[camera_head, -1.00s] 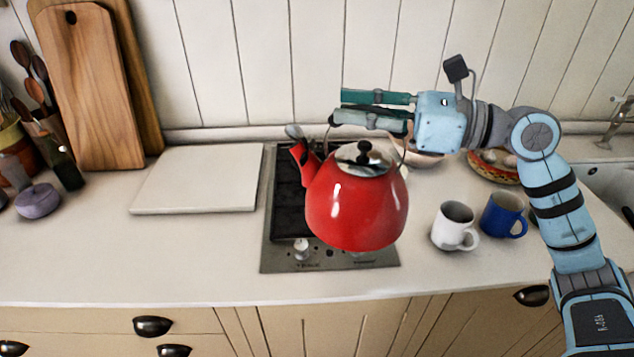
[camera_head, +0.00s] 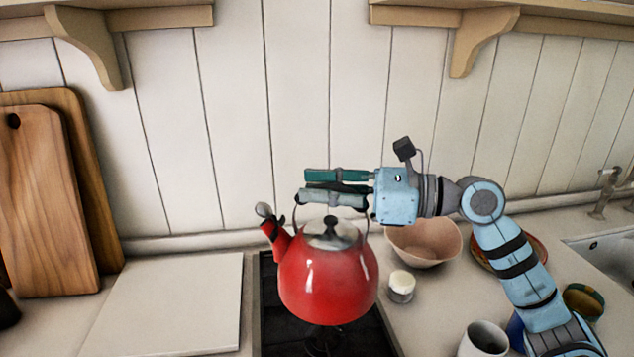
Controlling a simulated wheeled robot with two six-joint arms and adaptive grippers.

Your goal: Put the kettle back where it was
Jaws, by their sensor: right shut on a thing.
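The red kettle (camera_head: 328,285) hangs upright from its handle, in front of and over the dark hob (camera_head: 268,318). My right gripper (camera_head: 335,187) comes in from the right and is shut on the kettle's handle. The kettle's spout points up and to the left. The kettle hides much of the hob, so I cannot tell how far its base is above it. My left gripper is not in view.
A white board (camera_head: 172,305) lies left of the hob. Wooden cutting boards (camera_head: 45,200) lean at the far left. Right of the kettle are a small jar (camera_head: 401,286), a pink bowl (camera_head: 425,240) and a white mug (camera_head: 484,340). Shelf brackets (camera_head: 85,45) hang above.

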